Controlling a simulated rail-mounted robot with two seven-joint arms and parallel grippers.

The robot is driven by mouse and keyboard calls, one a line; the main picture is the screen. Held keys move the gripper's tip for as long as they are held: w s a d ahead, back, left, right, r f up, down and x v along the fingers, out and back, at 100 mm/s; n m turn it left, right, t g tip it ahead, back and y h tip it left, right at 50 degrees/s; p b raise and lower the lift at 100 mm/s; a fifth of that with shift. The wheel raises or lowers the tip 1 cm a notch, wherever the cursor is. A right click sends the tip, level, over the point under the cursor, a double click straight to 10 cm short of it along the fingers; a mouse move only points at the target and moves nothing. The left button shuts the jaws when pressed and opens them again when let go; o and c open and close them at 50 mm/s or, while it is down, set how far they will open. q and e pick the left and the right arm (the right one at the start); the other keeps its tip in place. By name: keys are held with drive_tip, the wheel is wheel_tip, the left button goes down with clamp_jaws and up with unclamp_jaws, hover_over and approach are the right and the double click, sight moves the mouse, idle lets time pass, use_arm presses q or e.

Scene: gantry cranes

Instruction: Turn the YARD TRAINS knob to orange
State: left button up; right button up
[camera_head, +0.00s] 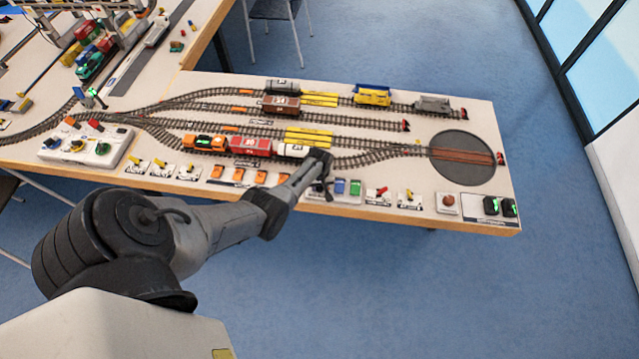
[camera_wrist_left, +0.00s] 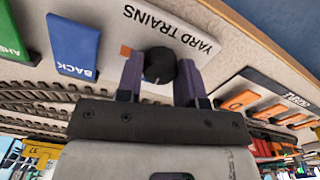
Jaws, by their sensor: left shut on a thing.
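The YARD TRAINS knob (camera_wrist_left: 160,63) is a round black knob on a white plate. The YARD TRAINS label (camera_wrist_left: 170,28) is upside down in the left wrist view. A small orange mark (camera_wrist_left: 125,50) lies on the plate left of the knob. My left gripper (camera_head: 320,185) reaches down to the front edge of the layout. In the left wrist view its two fingers stand on either side of the knob, shut on it. A pale line shows on the knob, but its exact heading is hard to tell. In the head view the gripper hides the knob. My right gripper is not in view.
Orange switches (camera_head: 238,175) line the edge to the left. Tracks with a red wagon (camera_head: 250,146) lie behind the gripper; a dark turntable (camera_head: 455,158) is at right.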

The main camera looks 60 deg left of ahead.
use_arm(q)
drive_tip(key=m, duration=0.3)
drive_tip(key=shift+m+p, duration=0.35)
drive_tip(key=shift+m, duration=0.05)
drive_tip(key=m, duration=0.4)
drive_tip(key=shift+m, duration=0.3)
drive_tip(key=m, duration=0.4)
drive_tip(key=shift+m, duration=2.4)
drive_tip(key=o, duration=0.9)
